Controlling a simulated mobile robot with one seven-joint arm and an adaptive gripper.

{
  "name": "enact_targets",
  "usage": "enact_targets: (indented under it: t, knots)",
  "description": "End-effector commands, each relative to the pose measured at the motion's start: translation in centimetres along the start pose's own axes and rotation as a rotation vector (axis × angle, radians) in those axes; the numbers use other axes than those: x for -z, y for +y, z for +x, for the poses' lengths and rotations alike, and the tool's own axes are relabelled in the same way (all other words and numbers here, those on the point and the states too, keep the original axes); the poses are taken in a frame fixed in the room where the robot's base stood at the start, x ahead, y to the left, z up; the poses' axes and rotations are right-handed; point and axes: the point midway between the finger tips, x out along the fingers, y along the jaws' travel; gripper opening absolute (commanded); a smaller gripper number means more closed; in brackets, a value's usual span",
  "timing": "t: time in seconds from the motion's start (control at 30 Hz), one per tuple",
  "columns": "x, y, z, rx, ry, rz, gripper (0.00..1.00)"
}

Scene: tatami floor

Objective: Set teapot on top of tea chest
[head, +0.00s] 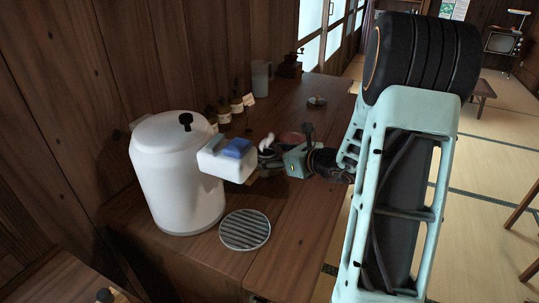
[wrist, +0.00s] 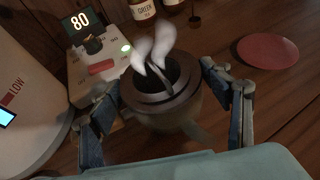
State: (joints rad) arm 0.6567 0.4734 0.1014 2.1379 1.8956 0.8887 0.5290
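A dark, round pot (wrist: 165,108), which I take for the teapot, has an open mouth with white steam rising from it in the wrist view. In the head view it is mostly hidden behind the white dispenser unit and my gripper. My gripper (wrist: 160,78) is open, with one finger on each side of the pot and a small gap at the right finger. In the head view my gripper is low over the wooden counter (head: 300,225). I cannot make out the tea chest for certain; a wooden surface with dark knobs (head: 105,295) shows at the lower left edge.
A large white urn (head: 178,185) with a control box (head: 227,160) reading 80 stands left of my gripper. A round slatted drip tray (head: 245,230) lies in front. Small labelled jars (head: 224,112) stand behind. A reddish round plate (wrist: 268,50) lies right of the pot.

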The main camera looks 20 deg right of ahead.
Motion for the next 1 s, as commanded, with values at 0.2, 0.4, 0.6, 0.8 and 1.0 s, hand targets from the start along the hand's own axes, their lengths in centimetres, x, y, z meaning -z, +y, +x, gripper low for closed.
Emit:
enact_targets:
  t: [0.2, 0.4, 0.6, 0.8, 1.0]
  knots:
    - [0.0, 0.0, 0.0, 0.0, 0.0, 0.0, 0.82]
    - [-0.2, 0.0, -0.1, 0.0, 0.0, 0.0, 0.82]
    - [-0.5, -0.1, -2.7, 0.004, 0.0, 0.0, 0.82]
    - [-0.5, -0.1, -7.3, 0.005, 0.0, 0.0, 0.82]
    - [-0.4, -0.1, -10.7, 0.003, 0.0, 0.0, 0.82]
